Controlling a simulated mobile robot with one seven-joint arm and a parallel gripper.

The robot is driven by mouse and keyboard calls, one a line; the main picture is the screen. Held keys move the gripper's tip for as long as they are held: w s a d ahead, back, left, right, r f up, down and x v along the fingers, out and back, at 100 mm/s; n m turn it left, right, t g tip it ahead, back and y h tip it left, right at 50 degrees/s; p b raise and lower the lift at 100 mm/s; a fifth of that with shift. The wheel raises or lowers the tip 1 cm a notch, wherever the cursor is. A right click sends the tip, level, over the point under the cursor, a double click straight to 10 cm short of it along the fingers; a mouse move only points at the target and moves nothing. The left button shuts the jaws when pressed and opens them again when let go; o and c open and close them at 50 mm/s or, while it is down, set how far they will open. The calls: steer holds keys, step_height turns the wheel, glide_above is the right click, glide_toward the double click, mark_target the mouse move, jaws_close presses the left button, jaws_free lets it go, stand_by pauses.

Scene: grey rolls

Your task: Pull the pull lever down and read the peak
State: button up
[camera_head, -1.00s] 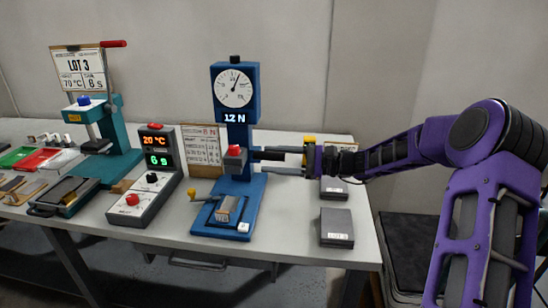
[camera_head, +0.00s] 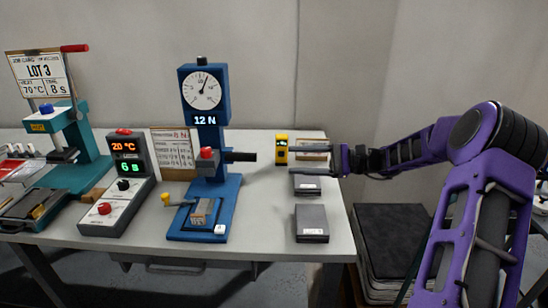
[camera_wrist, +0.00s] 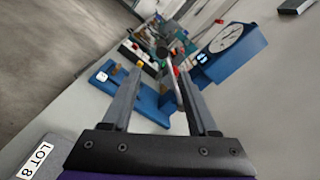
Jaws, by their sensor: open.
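The blue pull tester (camera_head: 211,134) stands on the table with a round dial (camera_head: 202,90) at its top. Its needle points up and slightly right, and the display (camera_head: 207,120) reads 12 N. The black pull lever (camera_head: 241,157) sticks out level to the right of the column, near a red knob (camera_head: 207,154). In the wrist view the lever (camera_wrist: 165,55) shows end-on beyond my fingertips. My gripper (camera_head: 291,161) is open and empty, to the right of the lever and apart from it. A grey specimen (camera_head: 201,211) sits on the tester's base.
A yellow device (camera_head: 281,149) stands behind my gripper. Grey boxes (camera_head: 311,222) lie at the table's right; the wrist view shows a LOT 8 label (camera_wrist: 35,160). A control box (camera_head: 120,195) reads 20 °C and 6 s. A teal press (camera_head: 75,150) stands at the left.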

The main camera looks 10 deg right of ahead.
steer(key=d, duration=0.3)
steer(key=shift+s+d, duration=0.4)
